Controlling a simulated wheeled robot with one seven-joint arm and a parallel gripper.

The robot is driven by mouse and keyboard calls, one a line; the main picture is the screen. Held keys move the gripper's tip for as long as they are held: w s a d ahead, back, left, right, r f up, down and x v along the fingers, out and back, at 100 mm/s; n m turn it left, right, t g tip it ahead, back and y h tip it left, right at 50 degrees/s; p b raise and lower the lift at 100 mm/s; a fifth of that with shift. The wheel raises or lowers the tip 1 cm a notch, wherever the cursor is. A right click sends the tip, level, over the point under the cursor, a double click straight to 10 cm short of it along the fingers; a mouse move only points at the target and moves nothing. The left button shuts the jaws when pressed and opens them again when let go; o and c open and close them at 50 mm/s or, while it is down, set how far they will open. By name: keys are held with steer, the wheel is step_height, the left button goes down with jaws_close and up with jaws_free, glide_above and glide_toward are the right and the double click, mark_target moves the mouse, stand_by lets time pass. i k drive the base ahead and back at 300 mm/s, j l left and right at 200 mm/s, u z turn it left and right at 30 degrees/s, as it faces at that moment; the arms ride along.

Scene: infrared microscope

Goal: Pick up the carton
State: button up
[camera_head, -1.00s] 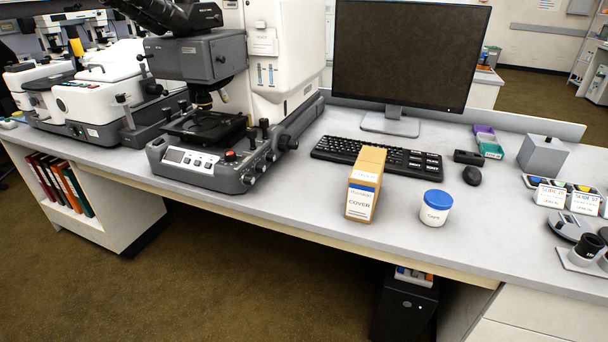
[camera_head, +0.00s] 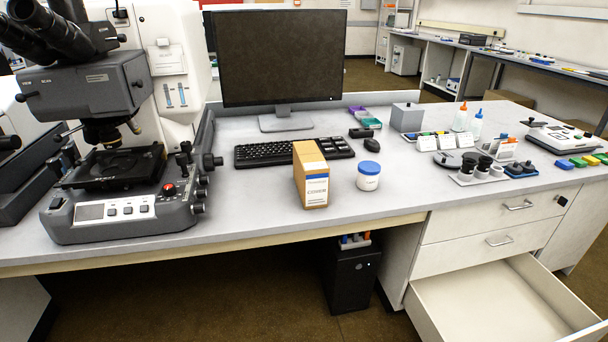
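The carton (camera_head: 310,176) is an orange-brown upright box with a white and blue label on its front. It stands on the grey bench top, near the front edge, in front of the keyboard. A white jar with a blue lid (camera_head: 368,176) stands a little to its right, apart from it. My gripper is not in view.
The microscope (camera_head: 120,180) stands to the left of the carton. The keyboard (camera_head: 293,151) and monitor (camera_head: 281,62) are behind it. Lens holders (camera_head: 481,172) and bottles (camera_head: 475,124) stand to the right. A lower drawer (camera_head: 500,300) is pulled open at the right front.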

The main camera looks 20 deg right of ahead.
mark_target(310, 170)
steer(key=i+l+u, duration=0.1)
steer(key=i+u, duration=0.35)
steer(key=i, duration=0.6)
